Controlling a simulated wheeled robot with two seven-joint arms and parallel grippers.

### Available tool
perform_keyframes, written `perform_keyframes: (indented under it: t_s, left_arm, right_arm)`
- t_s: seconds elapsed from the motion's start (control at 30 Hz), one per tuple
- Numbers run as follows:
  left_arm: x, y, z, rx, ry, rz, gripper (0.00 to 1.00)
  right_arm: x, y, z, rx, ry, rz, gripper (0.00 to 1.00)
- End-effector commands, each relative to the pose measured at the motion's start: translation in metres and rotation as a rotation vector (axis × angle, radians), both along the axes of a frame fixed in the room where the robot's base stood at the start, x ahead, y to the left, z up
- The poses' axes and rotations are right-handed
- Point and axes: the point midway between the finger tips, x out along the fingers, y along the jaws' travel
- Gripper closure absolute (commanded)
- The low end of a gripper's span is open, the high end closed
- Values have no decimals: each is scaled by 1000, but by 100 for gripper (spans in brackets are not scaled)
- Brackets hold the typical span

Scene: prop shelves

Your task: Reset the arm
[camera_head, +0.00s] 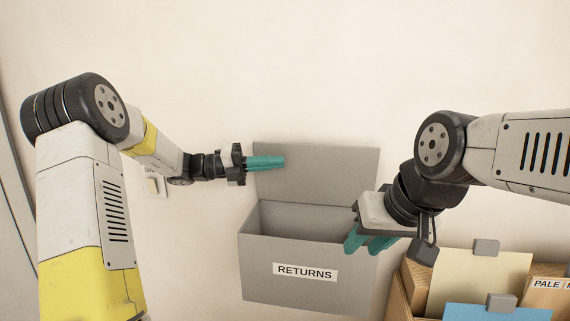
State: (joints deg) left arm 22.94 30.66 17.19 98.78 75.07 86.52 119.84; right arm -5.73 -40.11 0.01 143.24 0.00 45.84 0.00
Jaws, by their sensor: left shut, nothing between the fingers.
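My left gripper (266,162) has teal fingers that lie together, shut and empty. It points right, in front of the raised grey back panel of the returns box, as seen in the head view. My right gripper (368,243) points down at the right edge of the box. Its two teal fingers show apart, with nothing seen between them. Both arms are bent, the left coming in from the left and the right from the right.
A grey box labelled RETURNS (265,273) stands open against the pale wall, its visible inside empty. At lower right, a crate (398,303) holds cardboard and coloured folders close below my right gripper. A wall plate (154,186) sits behind my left arm. The wall above is clear.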

Motion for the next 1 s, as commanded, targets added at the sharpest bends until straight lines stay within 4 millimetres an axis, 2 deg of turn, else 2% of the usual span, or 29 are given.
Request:
perform_keyframes:
  t_s: [0.17,0.27,0.4,0.57,0.7,0.9,1.0]
  left_arm:
    - [-42,-19,-3,193,-254,-57,100]
    - [-79,-26,-11,363,-511,-131,100]
    - [-129,-20,-25,579,-898,-282,100]
    - [-178,2,-40,777,-1342,-516,100]
    - [-213,31,-49,904,-1720,-774,100]
    - [-250,76,-55,1002,-2212,-1228,100]
    - [-262,94,-56,1009,-2392,-1453,100]
  right_arm:
    - [0,0,0,0,0,0,67]
    - [0,0,0,0,0,0,67]
    - [0,0,0,0,0,0,67]
    - [0,0,0,0,0,0,67]
    - [0,0,0,0,0,0,67]
    - [0,0,0,0,0,0,67]
    - [0,0,0,0,0,0,67]
